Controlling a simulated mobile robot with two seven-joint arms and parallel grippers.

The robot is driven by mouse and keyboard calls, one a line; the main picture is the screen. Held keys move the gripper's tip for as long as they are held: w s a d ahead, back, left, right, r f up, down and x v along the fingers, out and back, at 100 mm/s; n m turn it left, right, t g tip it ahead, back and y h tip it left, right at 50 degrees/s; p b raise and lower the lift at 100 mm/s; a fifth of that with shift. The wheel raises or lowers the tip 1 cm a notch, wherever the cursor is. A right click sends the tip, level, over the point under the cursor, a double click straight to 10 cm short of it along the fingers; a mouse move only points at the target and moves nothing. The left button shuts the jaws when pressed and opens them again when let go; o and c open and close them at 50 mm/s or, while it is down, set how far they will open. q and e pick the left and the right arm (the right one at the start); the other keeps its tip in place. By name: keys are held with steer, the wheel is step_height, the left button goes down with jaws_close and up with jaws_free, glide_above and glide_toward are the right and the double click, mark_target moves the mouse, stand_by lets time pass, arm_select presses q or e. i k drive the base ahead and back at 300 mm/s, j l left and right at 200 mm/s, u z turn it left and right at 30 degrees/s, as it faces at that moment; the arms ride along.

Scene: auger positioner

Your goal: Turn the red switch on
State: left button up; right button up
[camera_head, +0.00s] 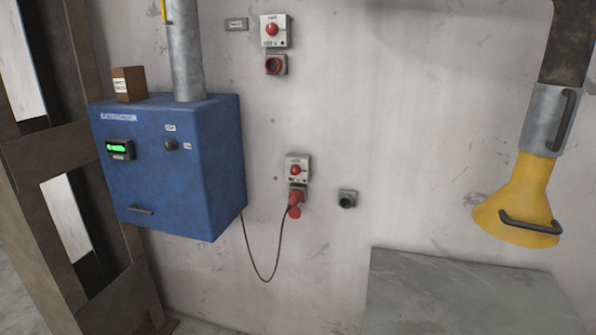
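Two red switches show on the wall in the head view. The upper red switch (271,29) is a round red knob on a pale plate, above a red-ringed socket (274,65). The lower red switch (295,169) is a similar red knob on a pale plate. A red plug (295,201) sits directly below it, with a dark cable running to the blue box. The markings on both plates are too small to read, so I cannot tell their positions. Neither of my grippers is in view.
A blue box (170,185) with a lit green display (119,148) and a black knob (171,145) juts out at left. A small brown box (129,84) stands on it. A yellow hood (515,205) hangs at right above a grey surface (450,295). The wall between is mostly clear.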

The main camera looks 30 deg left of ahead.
mark_target(296, 169)
steer(key=i+j+z, duration=0.15)
steer(key=j, duration=0.75)
steer(key=i+j+z, duration=0.1)
steer(key=j, duration=0.25)
steer(key=i+j, duration=0.15)
steer(key=j, duration=0.15)
steer(key=i+j+z, duration=0.15)
steer(key=j, duration=0.2)
